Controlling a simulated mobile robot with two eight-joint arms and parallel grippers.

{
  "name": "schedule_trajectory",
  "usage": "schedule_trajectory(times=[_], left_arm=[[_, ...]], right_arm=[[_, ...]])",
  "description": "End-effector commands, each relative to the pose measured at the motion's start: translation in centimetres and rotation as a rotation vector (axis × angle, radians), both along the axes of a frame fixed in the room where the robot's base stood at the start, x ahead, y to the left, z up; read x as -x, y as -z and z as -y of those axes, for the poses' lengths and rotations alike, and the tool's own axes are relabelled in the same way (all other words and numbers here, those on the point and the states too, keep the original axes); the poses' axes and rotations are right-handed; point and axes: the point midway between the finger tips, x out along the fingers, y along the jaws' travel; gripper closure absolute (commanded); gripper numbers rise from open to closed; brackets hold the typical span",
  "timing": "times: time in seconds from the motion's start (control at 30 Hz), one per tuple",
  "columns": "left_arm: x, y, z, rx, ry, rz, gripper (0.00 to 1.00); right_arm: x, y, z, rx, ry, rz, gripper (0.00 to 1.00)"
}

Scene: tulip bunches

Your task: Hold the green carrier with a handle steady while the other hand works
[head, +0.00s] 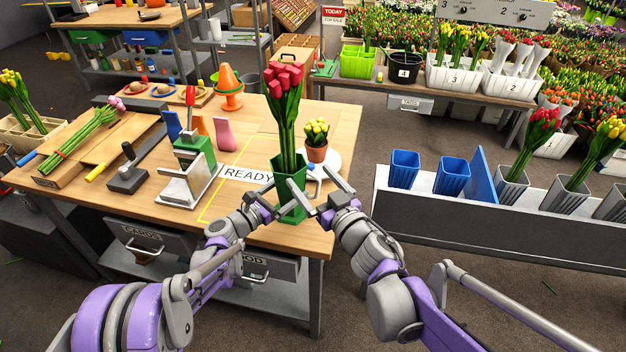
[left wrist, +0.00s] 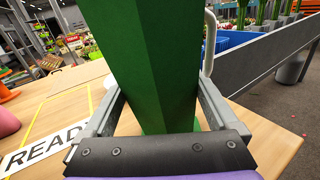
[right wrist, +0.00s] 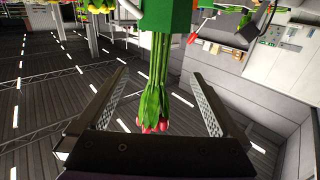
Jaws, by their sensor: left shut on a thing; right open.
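The green carrier (head: 291,203) stands upright near the front right corner of the wooden table, with red tulips (head: 285,90) in it. My left gripper (head: 279,209) is shut on the carrier. In the left wrist view its fingers lie on both sides of the green wall (left wrist: 155,60), and a pale handle (left wrist: 209,45) shows at the right. My right gripper (head: 318,196) is open, just right of the carrier. In the right wrist view the carrier (right wrist: 165,14) and tulip stems (right wrist: 158,70) appear upside down beyond the empty fingers.
A terracotta pot of yellow tulips (head: 317,152) stands close behind the carrier. A metal press-like tool (head: 190,178) is left of the READY label (head: 247,174). A grey trough (head: 470,220) with blue cups (head: 404,170) stands to the right, across a gap.

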Motion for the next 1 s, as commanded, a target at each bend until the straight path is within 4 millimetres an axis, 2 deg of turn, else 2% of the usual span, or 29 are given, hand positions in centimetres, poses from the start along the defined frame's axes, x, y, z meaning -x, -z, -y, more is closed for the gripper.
schedule_trajectory(times=[0.1, 0.13, 0.17, 0.4, 0.53, 1.0], left_arm=[[0.0, 0.0, 0.0, 0.000, 0.000, 0.000, 0.66], [0.0, 0.0, 0.0, 0.000, 0.000, 0.000, 0.04], [0.0, 0.0, 0.0, 0.000, 0.000, 0.000, 0.00], [0.0, 0.0, -0.1, 0.000, 0.000, 0.000, 0.00], [0.7, 0.0, -0.9, -0.001, -0.002, 0.001, 0.00], [6.8, 0.0, -7.6, 0.000, -0.003, 0.000, 0.00]], right_arm=[[0.0, 0.0, 0.0, 0.000, 0.000, 0.000, 0.00], [0.0, 0.0, 0.0, 0.000, 0.000, 0.000, 0.00], [0.0, 0.0, 0.0, 0.000, 0.000, 0.000, 0.00], [0.0, 0.0, 0.0, 0.000, 0.000, 0.000, 0.00], [0.0, 0.0, 0.0, 0.000, 0.000, 0.000, 0.00], [0.0, 0.0, 0.0, 0.000, 0.000, 0.000, 0.00]])
